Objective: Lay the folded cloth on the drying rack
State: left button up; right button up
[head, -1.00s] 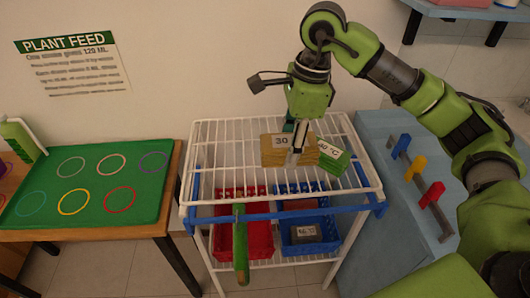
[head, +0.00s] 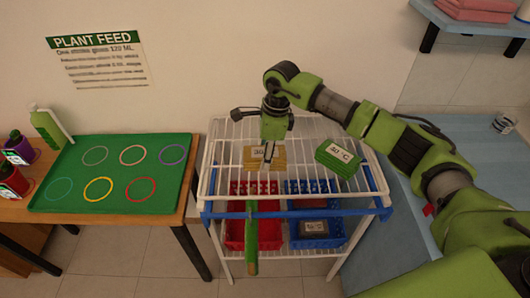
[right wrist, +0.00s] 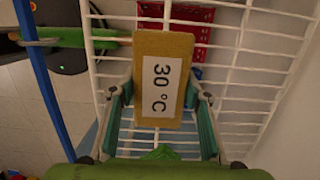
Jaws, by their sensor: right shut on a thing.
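A tan folded cloth (head: 279,158) with a "30" label is at the drying rack's (head: 215,180) white wire top. My right gripper (head: 264,160) is shut on it. The right wrist view shows the tan cloth (right wrist: 180,85) labelled "30 °C" between the two fingers (right wrist: 160,120), with rack wires below. Whether it touches the wires I cannot tell. A green folded cloth (head: 334,166) with a temperature label lies on the rack to the right, apart from the tan one. My left gripper is not in view.
Below the rack top are a red crate (head: 268,232) and a blue crate (head: 321,240). A green handle-like thing (head: 251,245) hangs at the rack's front. A green tray (head: 110,190) with coloured rings is left. A blue counter (head: 470,150) is right.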

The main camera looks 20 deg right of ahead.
jog(key=shift+f, duration=0.25)
jog(key=shift+f, duration=0.15)
jog(key=shift+f+b, duration=0.15)
jog(key=shift+b, duration=0.2)
jog(key=o, duration=1.2)
jog(key=shift+c, duration=0.2)
jog(key=shift+r, duration=0.2)
